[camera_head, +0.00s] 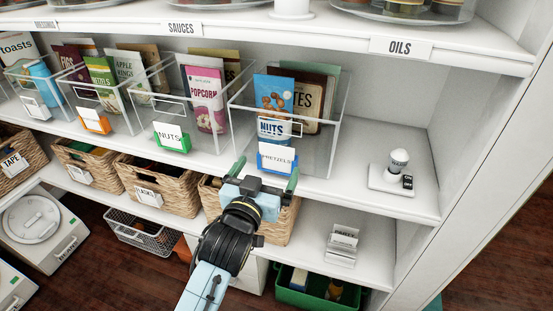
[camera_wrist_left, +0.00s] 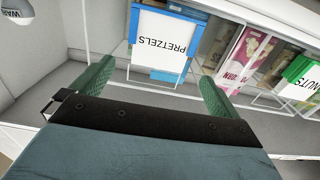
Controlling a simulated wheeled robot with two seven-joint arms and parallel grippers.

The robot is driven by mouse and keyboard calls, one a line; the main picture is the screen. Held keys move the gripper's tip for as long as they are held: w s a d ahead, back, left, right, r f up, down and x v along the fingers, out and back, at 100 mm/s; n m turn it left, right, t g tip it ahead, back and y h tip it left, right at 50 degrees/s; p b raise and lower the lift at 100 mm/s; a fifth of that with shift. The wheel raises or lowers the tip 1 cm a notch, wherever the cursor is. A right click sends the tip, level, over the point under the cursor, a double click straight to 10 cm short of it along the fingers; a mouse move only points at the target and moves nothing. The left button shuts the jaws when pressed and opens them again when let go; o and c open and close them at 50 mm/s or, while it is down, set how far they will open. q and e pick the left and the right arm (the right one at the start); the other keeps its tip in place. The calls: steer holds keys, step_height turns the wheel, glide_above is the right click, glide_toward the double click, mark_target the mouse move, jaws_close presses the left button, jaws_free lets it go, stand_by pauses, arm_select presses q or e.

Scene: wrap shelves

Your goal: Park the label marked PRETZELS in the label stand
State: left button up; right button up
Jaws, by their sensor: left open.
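The PRETZELS label (camera_head: 276,157) is a white card with a blue holder on the front of the rightmost clear bin, which holds a blue NUTS bag. My left gripper (camera_head: 264,176) is open just in front of and below it. In the left wrist view the label (camera_wrist_left: 162,45) appears upside down, ahead of and between the two green fingertips of the gripper (camera_wrist_left: 155,85); I see no contact. A small clear stand (camera_head: 341,252) with a white card in it sits on the lower shelf at right; it may be the label stand. My right gripper is not in view.
The green NUTS label (camera_head: 171,138) is on the neighbouring bin. Wicker baskets (camera_head: 163,187) line the shelf below. A white base (camera_head: 390,180) with a small shaker stands right of the bins. A green crate (camera_head: 318,293) is low at right. Shelf room is free right of the rightmost bin.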

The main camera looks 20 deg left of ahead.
mark_target(277, 151)
arm_select(q)
steer(key=shift+w+d+b, duration=0.1)
steer(key=shift+w+b, duration=0.4)
steer(key=shift+w, duration=1.9)
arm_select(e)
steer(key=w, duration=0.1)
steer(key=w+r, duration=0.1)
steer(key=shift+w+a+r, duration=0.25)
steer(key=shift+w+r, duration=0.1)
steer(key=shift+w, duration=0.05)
arm_select(q)
steer(key=shift+c, duration=0.3)
steer(key=c, duration=0.9)
steer(key=shift+r, duration=0.15)
steer(key=shift+c, duration=0.2)
